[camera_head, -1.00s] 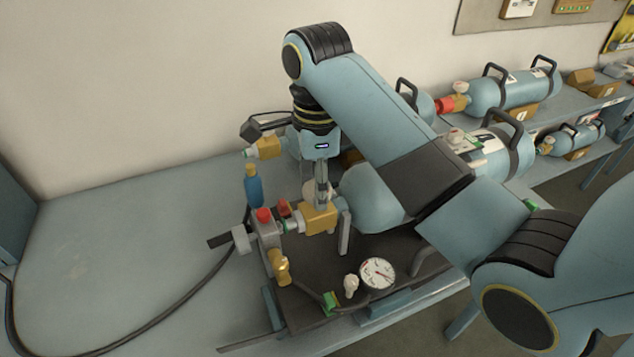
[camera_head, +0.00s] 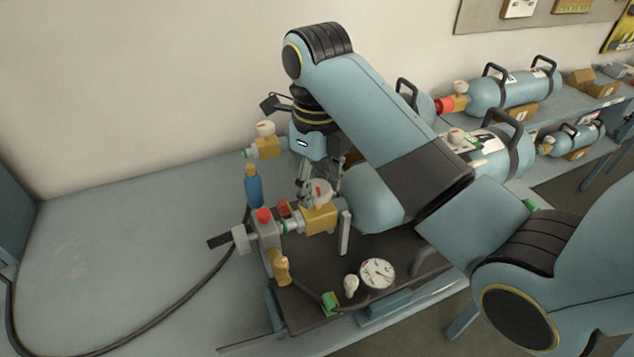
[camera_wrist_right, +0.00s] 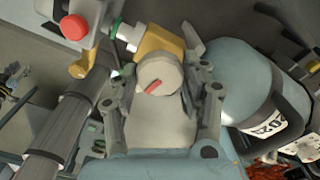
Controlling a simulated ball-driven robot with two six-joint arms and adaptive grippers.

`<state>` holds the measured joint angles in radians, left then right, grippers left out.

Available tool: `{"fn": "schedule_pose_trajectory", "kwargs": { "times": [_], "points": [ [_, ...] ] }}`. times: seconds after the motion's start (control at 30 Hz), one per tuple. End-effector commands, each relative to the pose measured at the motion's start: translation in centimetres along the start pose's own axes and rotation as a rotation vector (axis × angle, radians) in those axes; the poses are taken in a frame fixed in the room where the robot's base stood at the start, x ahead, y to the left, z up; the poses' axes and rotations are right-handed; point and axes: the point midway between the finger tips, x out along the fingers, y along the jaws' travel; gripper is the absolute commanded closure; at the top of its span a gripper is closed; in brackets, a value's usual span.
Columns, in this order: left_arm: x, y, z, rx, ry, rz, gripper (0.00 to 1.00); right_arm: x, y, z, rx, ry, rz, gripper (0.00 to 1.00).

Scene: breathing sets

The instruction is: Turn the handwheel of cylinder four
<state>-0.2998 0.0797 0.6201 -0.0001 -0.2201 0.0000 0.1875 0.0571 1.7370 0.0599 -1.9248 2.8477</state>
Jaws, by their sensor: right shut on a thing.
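A blue cylinder (camera_head: 372,196) lies on the dark bench mat, with a brass valve (camera_head: 319,218) at its left end. A pale round handwheel (camera_head: 320,190) with a red mark sits on this valve. My right gripper (camera_head: 318,184) reaches down from above and is shut on the handwheel. In the right wrist view the handwheel (camera_wrist_right: 158,74) lies between the two fingers of the gripper (camera_wrist_right: 160,88), its red mark slanting. The cylinder (camera_wrist_right: 242,80) also shows there, with a label I cannot fully read. My left gripper is not in view.
A connector block with a red knob (camera_head: 264,215) and a blue-and-yellow fitting (camera_head: 253,186) stand left of the valve. A gauge (camera_head: 378,273) is in front. Another brass valve (camera_head: 266,146) is behind. The bench's left side is mostly clear, crossed by a black hose (camera_head: 180,316).

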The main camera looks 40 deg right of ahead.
Motion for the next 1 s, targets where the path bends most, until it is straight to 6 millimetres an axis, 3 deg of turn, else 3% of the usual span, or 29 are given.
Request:
{"fn": "schedule_pose_trajectory", "kwargs": {
  "times": [0.7, 0.73, 0.9, 1.0],
  "points": [
    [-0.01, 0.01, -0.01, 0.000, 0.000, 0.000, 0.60, -0.10, -0.04, 0.08, 0.073, -0.003, -0.001, 0.86],
    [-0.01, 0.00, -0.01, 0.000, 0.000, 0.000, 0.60, -0.10, -0.04, 0.08, 0.073, -0.003, -0.001, 0.51],
    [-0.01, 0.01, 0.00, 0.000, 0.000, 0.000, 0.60, -0.06, -0.03, 0.05, 0.073, -0.002, -0.001, 0.31],
    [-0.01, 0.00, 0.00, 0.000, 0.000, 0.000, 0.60, -0.04, -0.02, 0.03, 0.072, -0.001, -0.001, 0.31]
  ]
}}
